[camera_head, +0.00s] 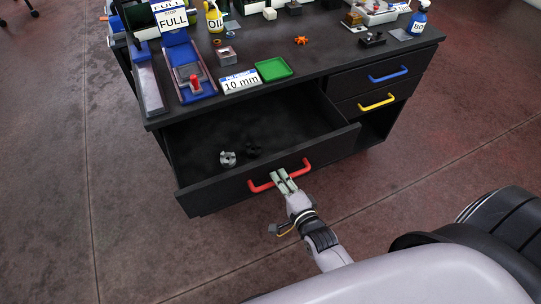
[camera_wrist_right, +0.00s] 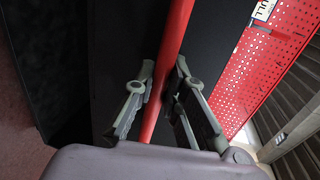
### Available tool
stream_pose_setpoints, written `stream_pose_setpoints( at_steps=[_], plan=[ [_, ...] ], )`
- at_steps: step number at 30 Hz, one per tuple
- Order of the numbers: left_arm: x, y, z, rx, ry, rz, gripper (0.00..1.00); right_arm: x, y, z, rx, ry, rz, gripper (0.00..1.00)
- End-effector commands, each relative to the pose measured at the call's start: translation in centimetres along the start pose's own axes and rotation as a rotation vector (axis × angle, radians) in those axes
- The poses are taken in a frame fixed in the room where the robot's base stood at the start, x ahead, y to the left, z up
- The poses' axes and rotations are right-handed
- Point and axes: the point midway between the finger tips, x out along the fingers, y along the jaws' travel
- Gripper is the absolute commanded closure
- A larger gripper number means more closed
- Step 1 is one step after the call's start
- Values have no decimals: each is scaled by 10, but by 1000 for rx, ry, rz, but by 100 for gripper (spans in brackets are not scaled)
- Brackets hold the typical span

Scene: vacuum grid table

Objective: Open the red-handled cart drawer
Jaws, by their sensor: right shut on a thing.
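The red-handled drawer (camera_head: 220,192) stands pulled out from the dark cart, and its inside shows in the head view. Its red handle (camera_head: 262,186) runs across the front panel. My right gripper (camera_head: 282,177) is shut on the handle near its middle. In the right wrist view the red handle (camera_wrist_right: 172,50) runs between the two fingers of the right gripper (camera_wrist_right: 155,95). My left gripper is not in view.
Drawers with a blue handle (camera_head: 389,75) and a yellow handle (camera_head: 377,103) are closed at right. The cart top (camera_head: 330,55) holds a green tray (camera_head: 273,69) and several other items. Floor around the drawer is clear.

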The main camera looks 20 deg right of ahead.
Motion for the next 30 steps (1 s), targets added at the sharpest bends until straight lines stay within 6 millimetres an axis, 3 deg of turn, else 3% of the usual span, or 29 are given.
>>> stream_pose_setpoints(
  at_steps=[3, 9, 25, 26, 30],
  plan=[
    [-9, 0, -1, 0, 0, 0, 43, -22, 4, 0, -1, -1, 5, 100],
    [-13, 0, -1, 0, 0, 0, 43, -43, 9, 0, -2, -1, 3, 100],
    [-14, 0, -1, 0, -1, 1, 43, -50, 12, 0, -1, -1, 2, 100],
    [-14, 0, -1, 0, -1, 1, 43, -50, 12, 0, -1, -2, 2, 87],
    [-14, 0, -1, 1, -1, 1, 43, -50, 12, 0, -1, -1, 2, 77]
  ],
)
